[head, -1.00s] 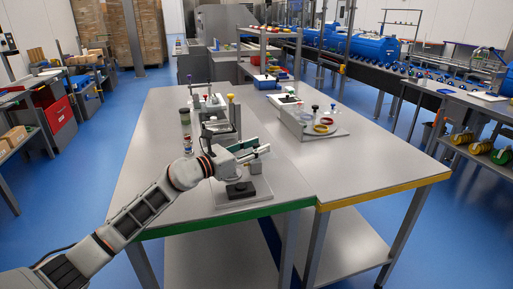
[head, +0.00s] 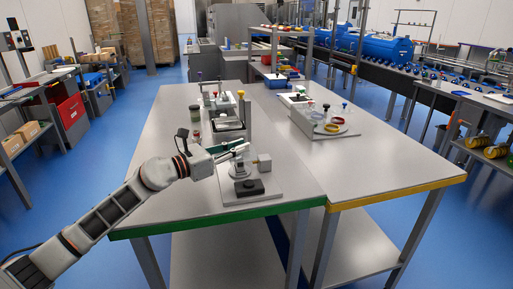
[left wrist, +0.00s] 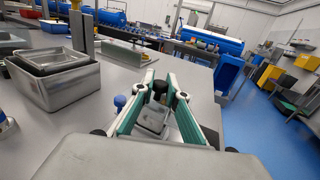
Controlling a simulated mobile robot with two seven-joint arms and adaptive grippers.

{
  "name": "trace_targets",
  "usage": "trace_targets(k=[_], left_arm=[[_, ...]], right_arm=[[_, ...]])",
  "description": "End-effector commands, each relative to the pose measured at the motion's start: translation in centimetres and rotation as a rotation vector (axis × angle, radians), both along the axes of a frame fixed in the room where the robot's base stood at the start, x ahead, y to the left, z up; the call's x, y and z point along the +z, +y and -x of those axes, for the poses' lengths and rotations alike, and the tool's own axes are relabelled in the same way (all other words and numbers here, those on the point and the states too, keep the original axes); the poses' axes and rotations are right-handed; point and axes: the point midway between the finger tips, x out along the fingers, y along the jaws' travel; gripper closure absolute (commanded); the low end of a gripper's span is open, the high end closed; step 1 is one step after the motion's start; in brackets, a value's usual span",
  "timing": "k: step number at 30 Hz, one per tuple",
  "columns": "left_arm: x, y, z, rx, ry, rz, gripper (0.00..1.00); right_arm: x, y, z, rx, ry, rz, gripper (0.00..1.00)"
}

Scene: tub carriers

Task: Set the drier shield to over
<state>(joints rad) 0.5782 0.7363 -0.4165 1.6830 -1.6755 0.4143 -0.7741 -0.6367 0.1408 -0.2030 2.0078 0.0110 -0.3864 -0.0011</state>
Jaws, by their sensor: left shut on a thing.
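A small fixture stands on a pale base plate (head: 262,195) at the near end of the left table. It has a black block (head: 250,187) in front, a pale rounded part behind it and a grey block (head: 264,162) at its right. My left gripper (head: 246,148) reaches over it from the left. In the left wrist view its green-padded fingers (left wrist: 160,82) converge on a small dark knob (left wrist: 159,90), with a grey metal part (left wrist: 152,122) below. Which part is the drier shield I cannot tell. My right gripper is not in view.
Another fixture with a tray (head: 228,124) stands behind on the same table, with jars (head: 194,122) to its left. The near right tabletop is clear.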

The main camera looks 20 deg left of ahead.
Motion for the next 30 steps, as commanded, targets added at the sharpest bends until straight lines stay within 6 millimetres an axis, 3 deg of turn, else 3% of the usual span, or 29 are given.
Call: trace_targets(k=[3,13,14,15,16,30], left_arm=[[-0.2,1.0,0.6,0.001,0.001,-0.003,1.0],[0.0,1.2,0.7,0.001,0.001,-0.003,1.0],[0.0,1.2,0.8,0.001,0.001,-0.003,0.81],[0.0,1.2,0.7,0.001,0.001,-0.003,0.71],[0.0,1.2,0.7,0.001,0.001,-0.003,0.69],[0.0,1.9,1.6,0.001,-0.001,-0.004,0.69]], right_arm=[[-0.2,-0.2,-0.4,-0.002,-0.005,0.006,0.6],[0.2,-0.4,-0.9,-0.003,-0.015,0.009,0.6],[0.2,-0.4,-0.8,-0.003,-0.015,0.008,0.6],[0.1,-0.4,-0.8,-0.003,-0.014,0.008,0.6],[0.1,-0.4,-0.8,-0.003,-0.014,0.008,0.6],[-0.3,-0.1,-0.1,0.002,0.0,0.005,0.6]])
